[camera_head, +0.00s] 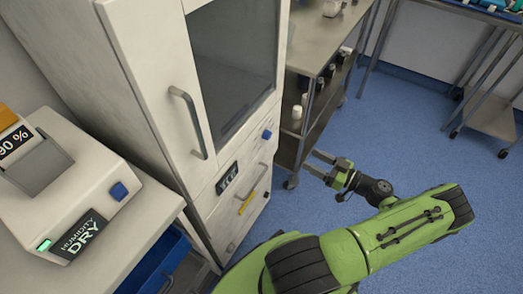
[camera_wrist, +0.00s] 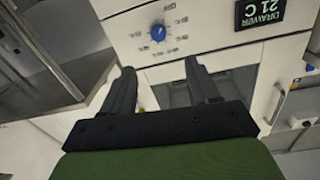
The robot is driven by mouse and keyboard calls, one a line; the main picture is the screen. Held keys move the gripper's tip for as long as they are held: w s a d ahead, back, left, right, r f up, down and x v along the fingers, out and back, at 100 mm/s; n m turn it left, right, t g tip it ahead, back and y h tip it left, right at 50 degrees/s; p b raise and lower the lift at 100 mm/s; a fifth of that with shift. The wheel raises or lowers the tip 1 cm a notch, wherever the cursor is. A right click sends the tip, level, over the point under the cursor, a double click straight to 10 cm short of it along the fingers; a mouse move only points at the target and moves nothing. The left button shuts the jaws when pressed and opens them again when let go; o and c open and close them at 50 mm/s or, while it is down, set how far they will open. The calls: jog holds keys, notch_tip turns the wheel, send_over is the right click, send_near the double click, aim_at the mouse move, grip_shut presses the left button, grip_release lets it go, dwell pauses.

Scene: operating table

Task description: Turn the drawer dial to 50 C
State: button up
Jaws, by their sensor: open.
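The drawer dial is a small blue knob (camera_head: 267,134) on the front of the white cabinet (camera_head: 150,60), right of a dark display (camera_head: 227,178). In the wrist view the blue dial (camera_wrist: 158,33) sits on a white panel with a ring of small marks too small to read. The display (camera_wrist: 260,12) there reads "DRAWER 21 C". My gripper (camera_head: 325,165) is open and empty, in front of and apart from the cabinet. In the wrist view my gripper's two dark fingers (camera_wrist: 160,75) point toward the panel, with the dial beyond and between them.
The cabinet has a tall door with a handle (camera_head: 188,122) and a dark window. A humidity device (camera_head: 70,190) with its own blue knob stands on the left bench. A steel cart (camera_head: 310,50) with bottles stands close behind my gripper. Blue floor is open at right.

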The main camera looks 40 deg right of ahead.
aim_at(269, 137)
jog(key=b+x, duration=0.2)
jog(key=x, duration=1.3)
jog(key=shift+w+d+r, duration=0.1)
jog(key=shift+w, duration=0.3)
jog(key=c, duration=1)
jog(key=shift+c, duration=0.2)
